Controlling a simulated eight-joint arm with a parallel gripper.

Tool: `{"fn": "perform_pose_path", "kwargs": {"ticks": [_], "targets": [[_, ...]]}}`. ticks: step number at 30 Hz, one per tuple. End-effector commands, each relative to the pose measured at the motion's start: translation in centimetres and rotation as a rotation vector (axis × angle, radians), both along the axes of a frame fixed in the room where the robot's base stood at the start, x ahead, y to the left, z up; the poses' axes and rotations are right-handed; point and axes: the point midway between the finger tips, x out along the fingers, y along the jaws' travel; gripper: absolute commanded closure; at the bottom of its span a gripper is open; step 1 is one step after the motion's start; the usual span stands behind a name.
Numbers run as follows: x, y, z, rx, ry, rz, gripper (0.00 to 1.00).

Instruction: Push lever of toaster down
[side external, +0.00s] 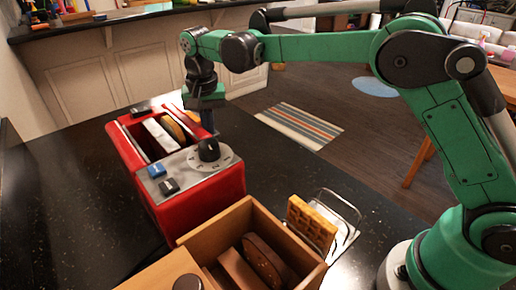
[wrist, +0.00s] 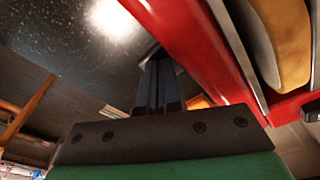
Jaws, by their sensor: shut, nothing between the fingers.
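A red toaster (side external: 203,200) stands on the dark counter. Its top slots hold a white slice (side external: 161,136) and a brown-yellow slice (side external: 172,126). Its silver end panel has a dark round dial (side external: 209,151), a blue button (side external: 156,171) and a black button (side external: 169,187). I cannot clearly pick out the lever in either view. My gripper (side external: 207,126) points down beside the toaster's right side, behind the dial. In the wrist view my gripper's fingers (wrist: 158,85) are together and empty, close to the red toaster wall (wrist: 205,50); contact is unclear.
A wooden box (side external: 250,225) with dark brown slices stands in front of the toaster. A waffle (side external: 312,222) rests in a wire rack (side external: 345,225) to its right. The counter (side external: 80,200) is clear left of the toaster.

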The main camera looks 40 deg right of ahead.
Motion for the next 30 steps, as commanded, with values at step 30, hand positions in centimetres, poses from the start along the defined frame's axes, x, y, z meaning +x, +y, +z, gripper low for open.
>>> {"fn": "perform_pose_path", "kwargs": {"ticks": [30], "targets": [[-2.7, 1.9, 0.0, 0.004, 0.003, 0.005, 1.00]]}}
